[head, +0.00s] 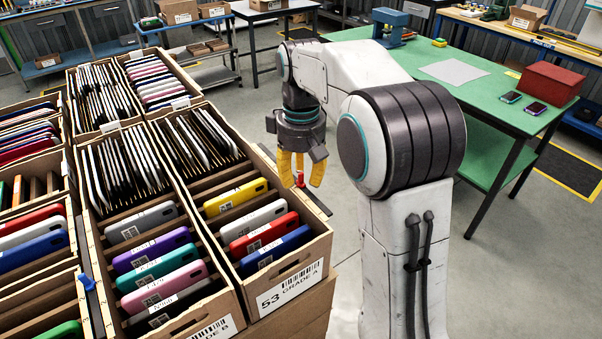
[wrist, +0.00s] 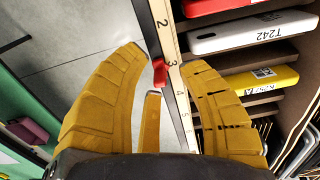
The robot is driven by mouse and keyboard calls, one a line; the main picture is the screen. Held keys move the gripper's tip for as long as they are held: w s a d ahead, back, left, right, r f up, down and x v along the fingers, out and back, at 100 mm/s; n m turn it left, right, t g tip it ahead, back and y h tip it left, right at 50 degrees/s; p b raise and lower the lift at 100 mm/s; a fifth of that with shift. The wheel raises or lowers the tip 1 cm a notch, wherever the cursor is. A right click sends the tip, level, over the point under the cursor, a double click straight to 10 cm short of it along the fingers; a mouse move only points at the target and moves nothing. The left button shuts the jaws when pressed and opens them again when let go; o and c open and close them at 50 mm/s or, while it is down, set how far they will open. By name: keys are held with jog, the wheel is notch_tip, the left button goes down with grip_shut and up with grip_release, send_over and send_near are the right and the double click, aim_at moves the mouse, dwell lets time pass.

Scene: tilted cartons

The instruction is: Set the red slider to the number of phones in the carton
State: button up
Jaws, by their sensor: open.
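The red slider (wrist: 160,73) sits on a white numbered scale (wrist: 178,92) along the carton's side, beside the 3 mark. In the head view the red slider (head: 300,180) shows between my gripper's fingers. The carton (head: 292,287) marked "53 GRADE A" holds a yellow phone (head: 236,197), a white phone (head: 253,219), a red phone (head: 264,233) and a blue phone (head: 276,250) in its near slots. Thin dark and white slabs stand in its far part. My gripper (wrist: 165,60) is open, its yellow fingers on both sides of the scale and slider; contact cannot be told.
A neighbouring carton (head: 217,331) to the left holds several coloured phones, and a blue slider (head: 86,281) is on its left side. A green table (head: 478,95) with two phones and a red box (head: 540,84) stands at right. Grey floor lies between.

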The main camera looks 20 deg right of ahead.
grip_shut()
dwell(0.3)
jog(key=w+p, duration=0.1)
jog(key=w+a+p, duration=0.1)
jog(key=w+p, duration=0.1)
jog(key=shift+w+r, duration=0.1)
jog(key=shift+r, duration=0.1)
jog(key=shift+w+f, duration=0.2)
jog(key=shift+w, duration=0.25)
grip_release()
